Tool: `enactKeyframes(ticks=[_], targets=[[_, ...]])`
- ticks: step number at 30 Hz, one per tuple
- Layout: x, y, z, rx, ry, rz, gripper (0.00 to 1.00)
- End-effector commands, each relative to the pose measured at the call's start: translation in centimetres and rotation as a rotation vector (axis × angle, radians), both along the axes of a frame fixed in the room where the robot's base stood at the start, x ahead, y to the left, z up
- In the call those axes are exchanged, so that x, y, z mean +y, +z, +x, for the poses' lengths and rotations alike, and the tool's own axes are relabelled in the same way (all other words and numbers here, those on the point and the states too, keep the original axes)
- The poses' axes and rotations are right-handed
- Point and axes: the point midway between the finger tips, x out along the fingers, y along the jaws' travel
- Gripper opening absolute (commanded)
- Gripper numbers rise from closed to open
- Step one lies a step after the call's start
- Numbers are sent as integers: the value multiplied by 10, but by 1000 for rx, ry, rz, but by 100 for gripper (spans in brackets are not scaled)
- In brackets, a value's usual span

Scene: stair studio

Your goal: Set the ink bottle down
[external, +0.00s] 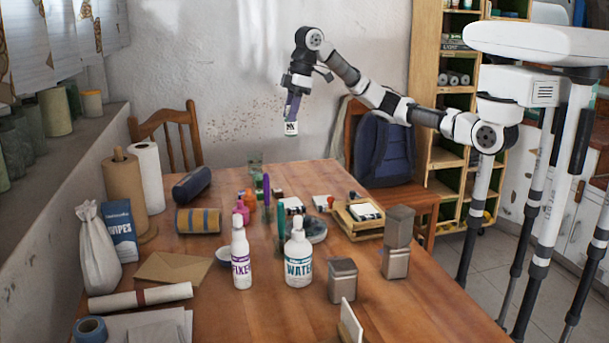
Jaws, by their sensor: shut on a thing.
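My gripper (292,113) points down, high above the far part of the wooden table (420,290). It is shut on a small white-labelled bottle, the ink bottle (291,129), which hangs upright in the air, clear of the tabletop. The label carries a dark mark, too small to read. The fingers hide the bottle's top.
Under and in front of the gripper the table is crowded: a FIXER bottle (240,262), a WATER bottle (298,262), a wooden tray (362,230), and grey tins (342,281). Paper rolls stand at left. Bare wood shows at the front right. A chair with a backpack (384,153) stands behind.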

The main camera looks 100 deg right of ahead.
Motion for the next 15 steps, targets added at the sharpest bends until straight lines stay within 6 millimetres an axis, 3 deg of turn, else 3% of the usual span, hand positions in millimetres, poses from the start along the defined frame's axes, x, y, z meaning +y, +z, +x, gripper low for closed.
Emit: enactKeyframes(ticks=[3,6,11,15], targets=[[-33,-2,-33,-1,-38,-6,10],[-49,-2,-51,-1,-56,-11,10],[-60,-6,-65,1,-67,-14,10],[-60,-32,-67,2,-67,-11,10]])
